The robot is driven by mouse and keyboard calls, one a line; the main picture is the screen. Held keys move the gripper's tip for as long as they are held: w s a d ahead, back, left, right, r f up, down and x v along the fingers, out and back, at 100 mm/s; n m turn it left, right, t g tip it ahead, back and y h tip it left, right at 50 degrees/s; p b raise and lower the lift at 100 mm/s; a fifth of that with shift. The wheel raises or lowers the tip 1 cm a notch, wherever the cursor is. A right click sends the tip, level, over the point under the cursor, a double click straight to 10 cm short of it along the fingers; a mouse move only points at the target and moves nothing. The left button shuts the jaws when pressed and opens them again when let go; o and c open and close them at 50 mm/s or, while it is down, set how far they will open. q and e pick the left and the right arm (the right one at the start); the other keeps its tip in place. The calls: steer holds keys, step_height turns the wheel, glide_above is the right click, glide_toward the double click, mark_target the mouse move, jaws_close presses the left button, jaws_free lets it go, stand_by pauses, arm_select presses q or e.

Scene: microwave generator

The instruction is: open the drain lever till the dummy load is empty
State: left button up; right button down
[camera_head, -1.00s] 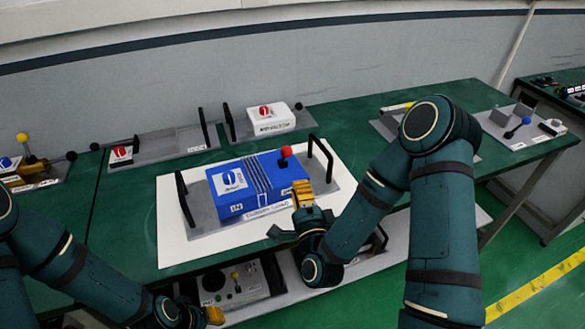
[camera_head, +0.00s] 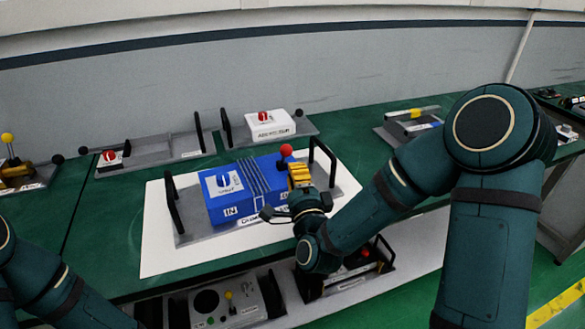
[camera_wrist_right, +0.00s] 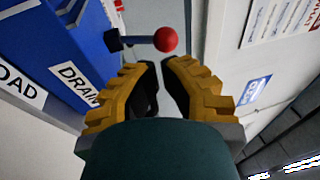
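The dummy load is a blue box (camera_head: 243,203) on a grey tray (camera_head: 190,237) on the bench, with a round dial and an "IN" label. The drain lever has a red ball (camera_head: 286,150) at the box's right end. In the right wrist view the red ball (camera_wrist_right: 166,39) sits on a short dark stem, beside the "DRAIN" label (camera_wrist_right: 80,82). My right gripper (camera_head: 299,170) is just in front of the lever. Its yellow fingers (camera_wrist_right: 160,66) are parted with a narrow gap, empty, and the ball lies beyond their tips. My left gripper is out of view; only its arm shows.
Black upright handles (camera_head: 322,160) stand at both ends of the tray, one close to the right gripper. A lower shelf holds a control panel (camera_head: 228,300). Bare green bench lies right of the tray.

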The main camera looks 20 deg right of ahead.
mark_target(285, 156)
steer(key=shift+x, duration=1.85)
steer(key=shift+r, duration=0.1)
steer(key=shift+w+r+g+p, duration=0.2)
steer(key=shift+g+p, duration=0.2)
steer(key=shift+p, duration=0.25)
